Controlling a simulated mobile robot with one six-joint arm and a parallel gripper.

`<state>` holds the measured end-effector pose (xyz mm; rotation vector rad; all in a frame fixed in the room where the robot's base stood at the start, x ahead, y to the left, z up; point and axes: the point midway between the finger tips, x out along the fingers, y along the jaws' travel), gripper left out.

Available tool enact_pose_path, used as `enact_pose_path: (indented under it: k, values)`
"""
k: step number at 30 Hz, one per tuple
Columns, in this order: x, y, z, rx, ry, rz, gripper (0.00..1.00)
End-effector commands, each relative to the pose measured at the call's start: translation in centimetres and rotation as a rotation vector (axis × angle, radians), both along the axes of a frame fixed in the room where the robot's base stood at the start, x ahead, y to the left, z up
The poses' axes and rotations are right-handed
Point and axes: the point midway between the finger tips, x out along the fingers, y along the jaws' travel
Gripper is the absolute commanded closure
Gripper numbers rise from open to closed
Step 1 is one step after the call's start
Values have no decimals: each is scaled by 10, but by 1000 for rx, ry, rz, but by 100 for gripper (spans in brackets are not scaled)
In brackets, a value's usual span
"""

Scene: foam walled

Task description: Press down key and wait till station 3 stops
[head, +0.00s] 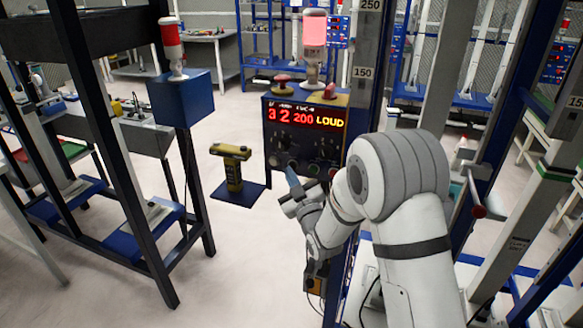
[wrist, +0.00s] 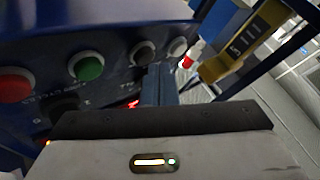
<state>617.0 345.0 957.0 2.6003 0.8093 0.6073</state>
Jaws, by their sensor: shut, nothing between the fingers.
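The blue control box (head: 270,135) stands in the middle of the head view, with a red and yellow display (head: 305,117) reading "32 200 LOUD". Below it is a row of round buttons. The key labels are not readable. My gripper (head: 291,171) also shows in the head view.
A lit red lamp (head: 314,28) stands on top of the box. A yellow and black device (head: 232,165) stands to its left on a dark plate. Open floor (head: 232,270) lies at lower left.

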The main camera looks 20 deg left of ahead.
Motion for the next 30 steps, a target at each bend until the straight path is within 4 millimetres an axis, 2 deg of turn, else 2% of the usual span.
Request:
enact_pose_path:
  k: [30]
  values:
    - [16,-4,5,4,-10,-7,100]
